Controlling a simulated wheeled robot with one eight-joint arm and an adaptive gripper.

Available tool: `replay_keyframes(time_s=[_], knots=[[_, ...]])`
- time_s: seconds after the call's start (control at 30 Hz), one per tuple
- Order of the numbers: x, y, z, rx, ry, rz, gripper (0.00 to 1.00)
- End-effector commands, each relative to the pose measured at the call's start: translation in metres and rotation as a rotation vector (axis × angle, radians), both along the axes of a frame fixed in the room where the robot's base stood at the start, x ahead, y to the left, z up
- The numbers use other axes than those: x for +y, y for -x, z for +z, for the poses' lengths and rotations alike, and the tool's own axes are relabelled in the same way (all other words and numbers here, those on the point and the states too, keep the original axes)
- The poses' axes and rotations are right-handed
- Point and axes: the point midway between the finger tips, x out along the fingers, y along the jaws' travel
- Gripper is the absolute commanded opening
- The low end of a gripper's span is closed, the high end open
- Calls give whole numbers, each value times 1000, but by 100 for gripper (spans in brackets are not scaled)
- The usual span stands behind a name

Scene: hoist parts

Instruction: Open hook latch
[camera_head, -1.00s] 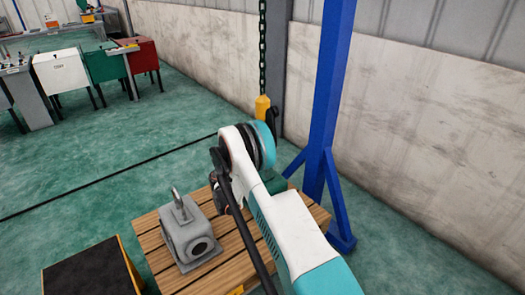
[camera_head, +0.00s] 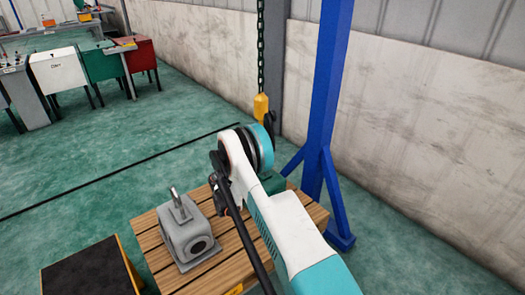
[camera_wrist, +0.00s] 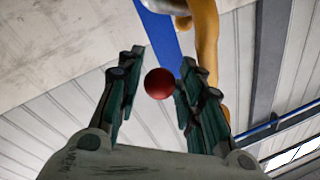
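The hoist hook hangs from a dark chain (camera_head: 261,45) under a yellow block (camera_head: 261,106). Its dark hook part (camera_head: 270,119) shows just above my arm in the head view, and the rest is hidden behind the arm. In the wrist view, an orange-yellow curved hook body (camera_wrist: 205,45) rises behind the right finger. A red ball (camera_wrist: 159,83) sits in the gap between the fingers of my gripper (camera_wrist: 158,92). My gripper is open, with clear space left of the ball and the right finger close to it. The latch itself cannot be made out.
A grey housing (camera_head: 187,228) with a metal lifting ring on top stands on a slatted wooden pallet (camera_head: 160,262). A blue post (camera_head: 327,100) with braces stands right of the chain. A black-topped box (camera_head: 90,272) is at lower left. Green floor lies open beyond.

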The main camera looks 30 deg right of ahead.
Motion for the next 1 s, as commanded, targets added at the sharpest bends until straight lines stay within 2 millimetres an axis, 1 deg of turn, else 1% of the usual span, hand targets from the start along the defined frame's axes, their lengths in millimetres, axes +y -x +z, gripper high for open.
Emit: replay_keyframes(time_s=[0.13, 0.23, 0.37, 0.6, 0.7, 0.8, 1.0], knots=[[4, 1, 0, 0, 1, 1, 34], [15, 2, -2, 0, 0, 4, 34], [38, 8, -4, 0, 0, 4, 34], [85, 19, -11, -1, 0, 4, 34], [99, 23, -13, -1, 0, 2, 34], [109, 26, -14, 0, 0, 1, 34], [116, 28, -15, 0, 0, 0, 34]])
